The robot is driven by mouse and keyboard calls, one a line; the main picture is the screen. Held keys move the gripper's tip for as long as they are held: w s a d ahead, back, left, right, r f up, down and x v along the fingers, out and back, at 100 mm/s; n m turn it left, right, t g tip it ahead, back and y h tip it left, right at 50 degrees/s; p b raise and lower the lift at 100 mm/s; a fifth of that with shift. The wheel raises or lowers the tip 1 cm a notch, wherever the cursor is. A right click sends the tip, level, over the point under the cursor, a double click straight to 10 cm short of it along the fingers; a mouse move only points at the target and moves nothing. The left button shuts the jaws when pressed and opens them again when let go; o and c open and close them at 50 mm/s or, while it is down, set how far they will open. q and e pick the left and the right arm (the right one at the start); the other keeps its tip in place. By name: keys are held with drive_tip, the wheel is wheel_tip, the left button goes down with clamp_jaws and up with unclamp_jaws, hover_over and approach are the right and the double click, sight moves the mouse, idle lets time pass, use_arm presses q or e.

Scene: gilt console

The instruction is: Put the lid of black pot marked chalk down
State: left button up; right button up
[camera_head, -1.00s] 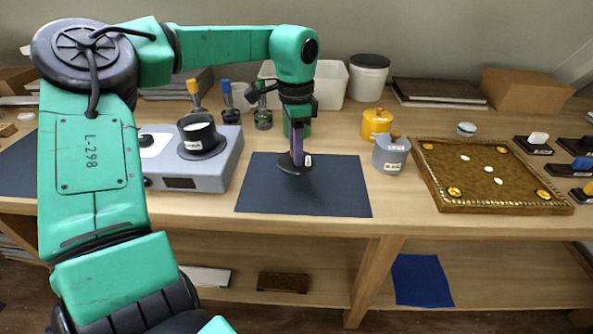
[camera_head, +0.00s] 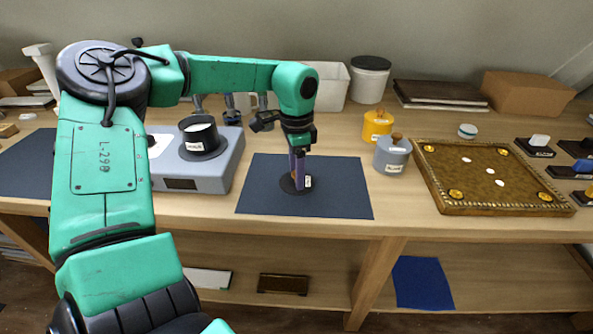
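The black pot (camera_head: 203,150) stands uncovered on the grey hot plate unit, with white contents showing at its mouth. Its round black lid (camera_head: 287,187) is at the dark blue mat (camera_head: 340,190), level and seemingly resting on it. A small white label shows by the lid; its writing is too small to read. My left gripper (camera_head: 298,176) points straight down over the lid, its purple fingers close together around the lid's knob, which they mostly hide. My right gripper is not in view.
A grey pot (camera_head: 392,158) and a yellow pot (camera_head: 377,127), both lidded, stand right of the mat. A gilt-edged board (camera_head: 480,178) lies further right. The grey hot plate unit (camera_head: 225,165) is left of the mat. The mat around the lid is clear.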

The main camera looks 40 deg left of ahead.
use_arm(q)
drive_tip(key=shift+r, duration=0.1)
wheel_tip(320, 180, up, 12)
idle(0.5)
